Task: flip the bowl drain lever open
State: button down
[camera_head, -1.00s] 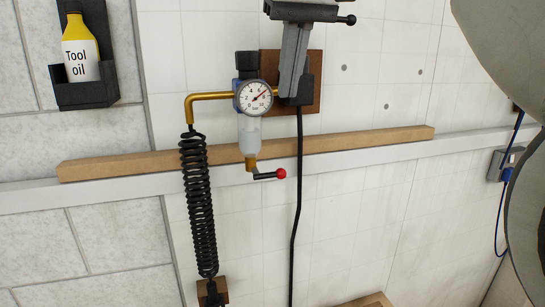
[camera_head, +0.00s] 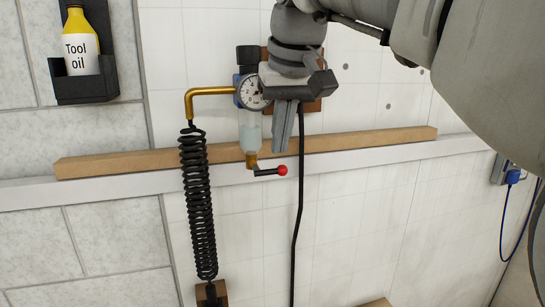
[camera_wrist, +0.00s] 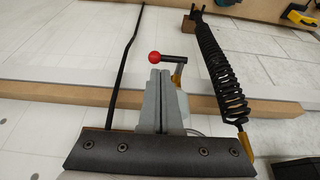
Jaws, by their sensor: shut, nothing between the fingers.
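The bowl drain lever (camera_head: 268,172) is a short black arm with a red ball at its right end. It sticks out to the right below the clear filter bowl (camera_head: 250,132) in the head view. In the wrist view the lever (camera_wrist: 174,59) shows just beyond my fingertips, with the red ball at its left. My gripper (camera_head: 281,150) is shut and empty, pointing down, above and slightly right of the lever and apart from it in the head view. It also shows in the wrist view (camera_wrist: 159,74). My wrist partly hides the gauge (camera_head: 252,93).
A wooden rail (camera_head: 125,164) runs across the wall behind the bowl. A black coiled hose (camera_head: 198,205) hangs at the left from a brass pipe (camera_head: 212,91). A black cable (camera_head: 297,225) hangs right of the lever. A tool oil bottle (camera_head: 79,45) stands in a holder at the upper left.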

jog(key=shift+s+x, duration=0.2)
jog(key=shift+x, duration=1.05)
